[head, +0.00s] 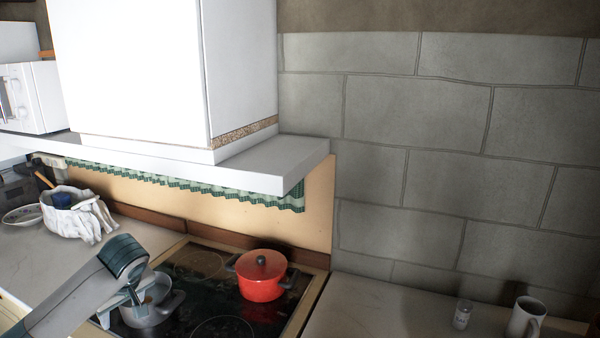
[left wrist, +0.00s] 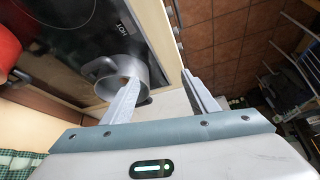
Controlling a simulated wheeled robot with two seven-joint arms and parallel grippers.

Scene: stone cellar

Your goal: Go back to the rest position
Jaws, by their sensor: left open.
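My left gripper (head: 122,304) is at the lower left of the head view, over the front left part of the cooktop (head: 190,325). In the left wrist view its two fingers (left wrist: 158,84) stand apart with nothing seen held between them. A grey metal pot (head: 152,314) stands on the cooktop, partly hidden by the gripper in the head view. In the left wrist view the pot (left wrist: 103,72) lies behind one finger; I cannot tell if they touch. My right gripper is in neither view.
A red lidded pot (head: 262,285) stands farther back on the cooktop. A white cloth bag (head: 75,215) lies on the left counter. A mug (head: 525,318) and small jar (head: 463,315) stand at right. A white shelf (head: 255,178) overhangs behind. Tiled floor (left wrist: 225,45) shows past the counter edge.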

